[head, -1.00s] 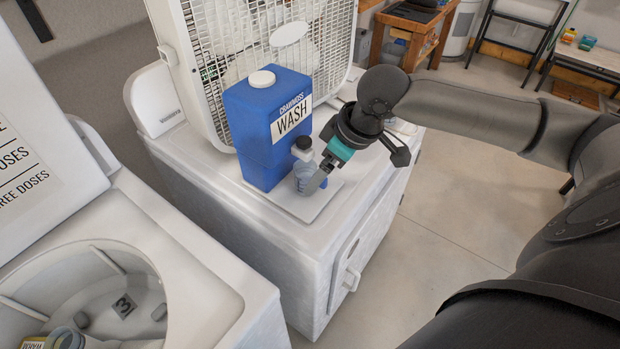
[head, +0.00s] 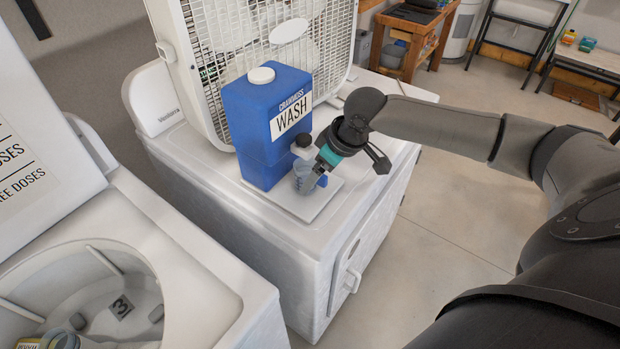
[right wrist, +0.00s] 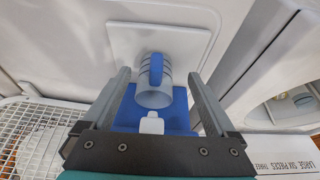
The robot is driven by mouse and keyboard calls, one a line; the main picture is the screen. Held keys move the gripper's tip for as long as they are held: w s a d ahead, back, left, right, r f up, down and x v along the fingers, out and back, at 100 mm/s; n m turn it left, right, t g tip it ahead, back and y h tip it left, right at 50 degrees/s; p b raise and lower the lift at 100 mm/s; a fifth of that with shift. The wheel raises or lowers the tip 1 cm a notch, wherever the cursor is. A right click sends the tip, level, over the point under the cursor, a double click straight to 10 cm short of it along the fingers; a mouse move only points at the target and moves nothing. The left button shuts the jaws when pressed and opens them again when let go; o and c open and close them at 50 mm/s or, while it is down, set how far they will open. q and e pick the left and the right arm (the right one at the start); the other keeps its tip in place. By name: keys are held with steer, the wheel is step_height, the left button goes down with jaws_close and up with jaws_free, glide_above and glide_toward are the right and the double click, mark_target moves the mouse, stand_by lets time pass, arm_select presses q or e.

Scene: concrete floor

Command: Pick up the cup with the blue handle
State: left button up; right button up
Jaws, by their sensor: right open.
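The cup (head: 304,178) is small and translucent grey-blue, and stands on a white tray (head: 318,204) below the spout of the blue wash dispenser (head: 262,125). Its blue handle (head: 322,181) faces toward my right gripper (head: 320,172), which partly covers the cup in the head view. In the right wrist view the cup (right wrist: 154,93) and its handle (right wrist: 156,69) lie between the two open fingers (right wrist: 160,88), with gaps on both sides. The fingers do not touch the cup in that view. My left gripper is not in view.
The dispenser stands directly behind the cup, with its spout (head: 302,147) close above it. A white box fan (head: 190,60) stands behind. An open washer (head: 90,290) is at the lower left. The front of the white appliance top (head: 270,215) is clear.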

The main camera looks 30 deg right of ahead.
steer(key=x, duration=0.4)
steer(key=shift+w+d+f+b, duration=0.15)
steer(key=shift+d+f+b, duration=0.2)
steer(key=shift+f, duration=0.1)
steer(key=shift+c, duration=0.3)
jaws_close()
